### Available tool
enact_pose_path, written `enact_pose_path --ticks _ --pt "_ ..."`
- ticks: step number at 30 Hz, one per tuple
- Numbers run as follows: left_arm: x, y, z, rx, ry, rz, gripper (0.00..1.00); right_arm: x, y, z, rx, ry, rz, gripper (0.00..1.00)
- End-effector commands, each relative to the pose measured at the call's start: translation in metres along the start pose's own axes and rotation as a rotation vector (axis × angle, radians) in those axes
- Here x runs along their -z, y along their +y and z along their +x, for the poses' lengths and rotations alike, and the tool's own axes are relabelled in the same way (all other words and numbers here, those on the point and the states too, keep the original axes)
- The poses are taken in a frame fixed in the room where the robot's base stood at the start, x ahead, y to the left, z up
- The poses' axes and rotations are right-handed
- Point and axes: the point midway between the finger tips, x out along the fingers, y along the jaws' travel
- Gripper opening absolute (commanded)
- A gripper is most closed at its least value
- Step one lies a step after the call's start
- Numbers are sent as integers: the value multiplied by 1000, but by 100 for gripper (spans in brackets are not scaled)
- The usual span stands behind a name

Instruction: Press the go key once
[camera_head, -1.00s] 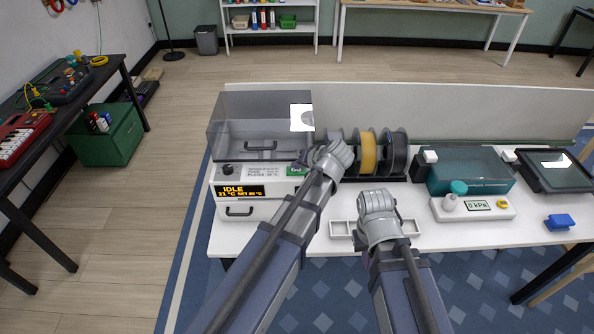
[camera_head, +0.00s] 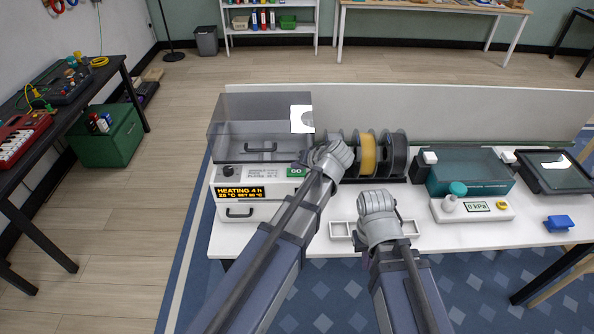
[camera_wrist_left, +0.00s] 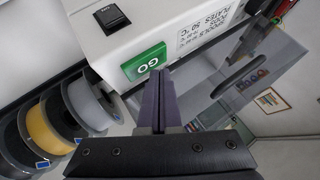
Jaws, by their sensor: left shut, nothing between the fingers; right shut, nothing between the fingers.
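The green GO key (camera_head: 296,172) is on the front of the white dryer box (camera_head: 264,198), right of its knob. The box's display (camera_head: 240,193) shows HEATING 4 h and 25 °C in yellow. My left gripper (camera_head: 308,166) is just right of the key, partly hidden by its own wrist. In the left wrist view the shut, empty fingers (camera_wrist_left: 159,76) end right by the GO key (camera_wrist_left: 144,62); I cannot tell whether they touch it. My right gripper (camera_head: 377,200) is over the table front, shut, its fingertips mostly hidden.
A rack of filament spools (camera_head: 368,152) stands right behind my left wrist. A white tray (camera_head: 341,229) lies under my right arm.

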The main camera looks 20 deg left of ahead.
Motion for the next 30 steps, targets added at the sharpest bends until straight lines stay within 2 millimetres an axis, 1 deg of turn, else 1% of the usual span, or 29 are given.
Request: enact_pose_path --ticks 5,21,30 --pt "5 -4 -6 0 0 0 0 0 1 -9 0 0 0 0" --pt "30 -30 -42 0 0 0 0 -4 6 -60 0 0 -1 0" --pt "30 -30 -42 0 0 0 0 -4 6 -60 0 0 -1 0"
